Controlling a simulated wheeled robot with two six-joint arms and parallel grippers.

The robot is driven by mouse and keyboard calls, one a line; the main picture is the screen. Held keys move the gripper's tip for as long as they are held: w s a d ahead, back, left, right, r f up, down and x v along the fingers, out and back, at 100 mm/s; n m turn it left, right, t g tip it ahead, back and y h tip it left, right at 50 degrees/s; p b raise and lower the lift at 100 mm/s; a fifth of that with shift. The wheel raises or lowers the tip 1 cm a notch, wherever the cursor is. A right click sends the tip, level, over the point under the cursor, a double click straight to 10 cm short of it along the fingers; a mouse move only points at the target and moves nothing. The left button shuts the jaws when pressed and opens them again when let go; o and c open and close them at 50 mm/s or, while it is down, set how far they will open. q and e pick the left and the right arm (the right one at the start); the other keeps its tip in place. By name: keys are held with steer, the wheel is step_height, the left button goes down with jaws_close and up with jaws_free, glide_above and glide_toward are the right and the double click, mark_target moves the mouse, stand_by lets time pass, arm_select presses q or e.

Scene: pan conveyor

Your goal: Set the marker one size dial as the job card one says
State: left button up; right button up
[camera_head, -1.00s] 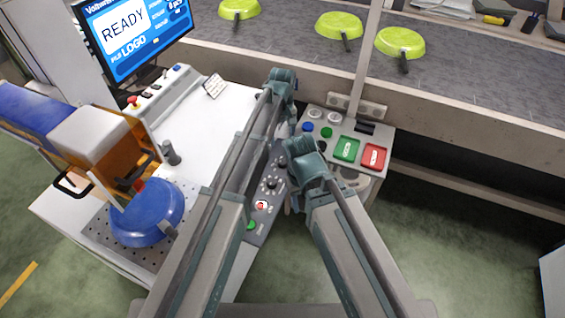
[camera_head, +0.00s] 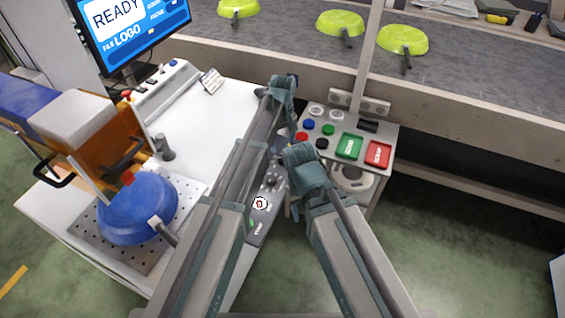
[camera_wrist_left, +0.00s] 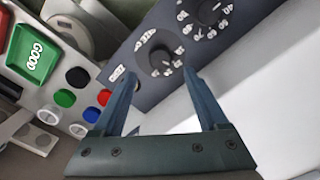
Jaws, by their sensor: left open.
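The marker's dark control panel (camera_head: 262,205) lies on the front edge of the white bench, partly covered by my left arm. In the left wrist view, a round black dial (camera_wrist_left: 160,60) sits on that panel with small white markings around it. A label that seems to read SIZE is beside it. My left gripper (camera_wrist_left: 165,96) is open and empty, its two fingers pointing toward this dial, which shows beyond and between the tips. I cannot read the dial's setting. A small white card (camera_head: 211,82) stands on the bench, its text too small to read.
A second numbered dial (camera_wrist_left: 207,8) is beside the first. A box with a green GOOD pad (camera_head: 348,147), a red pad (camera_head: 378,154) and several buttons stands to the right. A blue pan (camera_head: 138,208) is on a perforated plate. A screen (camera_head: 130,30) reads READY.

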mark_target(283, 158)
arm_select(q)
step_height(283, 158, down, 7)
steer(key=b, duration=0.6)
jaws_close()
